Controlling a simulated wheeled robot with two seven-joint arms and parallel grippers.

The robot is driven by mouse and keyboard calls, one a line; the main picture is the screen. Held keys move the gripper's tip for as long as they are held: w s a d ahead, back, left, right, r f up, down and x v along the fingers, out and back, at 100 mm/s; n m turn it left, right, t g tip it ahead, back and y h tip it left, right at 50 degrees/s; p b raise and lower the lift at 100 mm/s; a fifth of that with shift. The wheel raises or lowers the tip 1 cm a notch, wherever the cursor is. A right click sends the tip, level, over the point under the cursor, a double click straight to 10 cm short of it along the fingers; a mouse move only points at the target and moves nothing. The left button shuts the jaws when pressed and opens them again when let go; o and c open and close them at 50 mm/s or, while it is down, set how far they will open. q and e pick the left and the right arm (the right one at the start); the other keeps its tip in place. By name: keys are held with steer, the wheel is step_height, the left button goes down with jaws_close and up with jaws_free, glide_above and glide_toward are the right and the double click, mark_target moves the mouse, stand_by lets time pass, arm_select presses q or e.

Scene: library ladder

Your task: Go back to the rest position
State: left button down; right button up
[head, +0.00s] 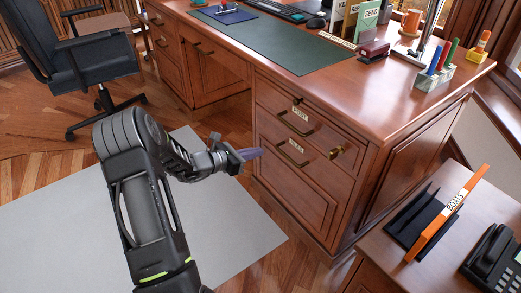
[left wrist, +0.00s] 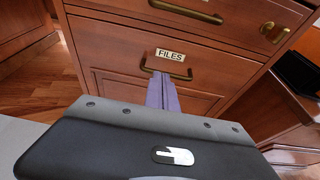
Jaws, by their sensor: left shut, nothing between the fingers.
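My left gripper (head: 248,154) is in front of the wooden desk's drawers, with its purple-grey fingers together and nothing between them. In the left wrist view the fingers (left wrist: 162,92) point at the drawer labelled FILES (left wrist: 170,55) and overlap its handle (left wrist: 180,73) in the picture. In the head view a small gap shows between the fingertips and that drawer's handle (head: 291,155). The drawers look closed. My right gripper is not in view.
The desk (head: 345,75) holds a keyboard, pen holder and letter sorter. An office chair (head: 75,55) stands at the upper left. A side table (head: 405,270) at the lower right holds an orange binder (head: 445,213) and a phone (head: 495,255). The pale floor mat (head: 60,225) is clear.

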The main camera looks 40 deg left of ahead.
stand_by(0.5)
arm_select(q)
steer(key=s+d+f+m+g, duration=0.3)
steer(key=s+f, duration=0.2)
steer(key=f, duration=0.2)
steer(key=s+d+f+m+g, duration=0.2)
steer(key=s+f+m+g, duration=0.15)
steer(key=f, duration=0.35)
steer(key=s+d+f+m+g+y, duration=0.1)
steer(key=s+d+f+m+g, duration=0.1)
steer(key=s+d+f+m, duration=0.25)
steer(key=s+d+f+m+g, duration=0.2)
steer(key=s+d+m, duration=0.2)
steer(key=d+m, duration=0.25)
steer(key=s+d+f+m+g+y, duration=0.1)
steer(key=s+d+f+m, duration=0.2)
steer(key=s+d+m, duration=0.3)
steer(key=s+d+r+m+g+h, duration=0.1)
steer(key=s+d+m, duration=0.25)
steer(key=d, duration=0.45)
steer(key=s+d+r+m+g+h, duration=0.15)
steer(key=d+m, duration=0.25)
steer(key=d, duration=0.5)
step_height(320, 180, up, 24)
steer(key=s+t+p, duration=0.1)
steer(key=p, duration=2.3)
steer(key=shift+s+p, duration=0.2)
steer(key=shift+p, duration=0.2)
steer(key=shift+y, duration=0.25)
